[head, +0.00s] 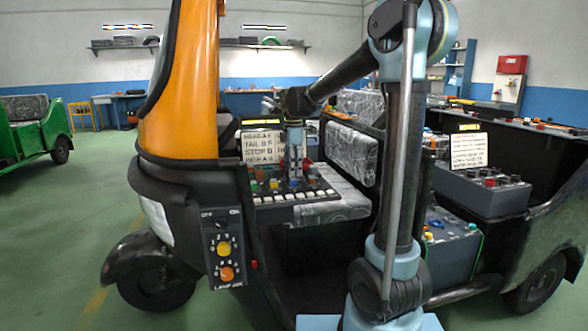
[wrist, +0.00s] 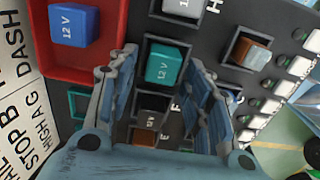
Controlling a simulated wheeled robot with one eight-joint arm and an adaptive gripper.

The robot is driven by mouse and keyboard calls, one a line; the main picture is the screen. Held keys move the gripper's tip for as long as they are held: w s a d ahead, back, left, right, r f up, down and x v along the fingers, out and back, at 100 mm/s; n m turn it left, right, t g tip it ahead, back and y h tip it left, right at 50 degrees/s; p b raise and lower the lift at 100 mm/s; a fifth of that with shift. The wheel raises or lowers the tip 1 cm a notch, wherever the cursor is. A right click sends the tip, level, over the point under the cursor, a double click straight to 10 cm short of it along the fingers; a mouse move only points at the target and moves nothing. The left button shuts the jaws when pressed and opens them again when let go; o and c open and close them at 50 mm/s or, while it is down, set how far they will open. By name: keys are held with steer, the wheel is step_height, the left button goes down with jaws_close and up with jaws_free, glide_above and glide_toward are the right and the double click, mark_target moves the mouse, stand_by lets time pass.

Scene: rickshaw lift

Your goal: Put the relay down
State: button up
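In the wrist view my gripper (wrist: 160,62) is open, with one finger on each side of a teal relay (wrist: 165,67) marked 12 V. The teal relay sits in a dark square socket, with visible gaps between it and the fingers. A blue 12 V relay (wrist: 73,24) lies in a red tray (wrist: 100,66) at upper left. In the head view my gripper (head: 294,172) points down over the relay panel (head: 300,212) on the rickshaw seat; relays there are too small to tell apart.
A grey relay (wrist: 183,6) and a brown relay (wrist: 252,53) sit near the teal one. White switches (wrist: 298,66) line the panel's edge. A text card (head: 262,146) stands behind the panel. The orange pillar (head: 180,80) is at left. A second panel (head: 484,190) is at right.

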step_height(320, 180, up, 12)
steer(key=s+d+f+m, duration=0.2)
steer(key=s+d+m, duration=0.1)
steer(key=s+d, duration=0.1)
steer(key=s+d+f+m, duration=0.3)
steer(key=s+d, duration=0.2)
steer(key=s, duration=0.1)
steer(key=s+d+f+m+t, duration=0.1)
steer(key=s+d+f+m, duration=0.2)
steer(key=s+d, duration=0.2)
steer(key=shift+s+f+m, duration=0.2)
steer(key=shift+f+m, duration=0.05)
steer(key=shift+m, duration=0.15)
steer(key=s+d+f+m, duration=0.4)
steer(key=s+f+m, duration=0.1)
steer(key=s+f, duration=0.3)
steer(key=s+d+f+m+t, duration=0.1)
steer(key=s+d+f+m, duration=0.2)
steer(key=s+f+m, duration=0.3)
step_height(320, 180, down, 4)
steer(key=shift+s+d+f, duration=0.25)
steer(key=shift+s+d, duration=0.15)
steer(key=shift+s, duration=0.85)
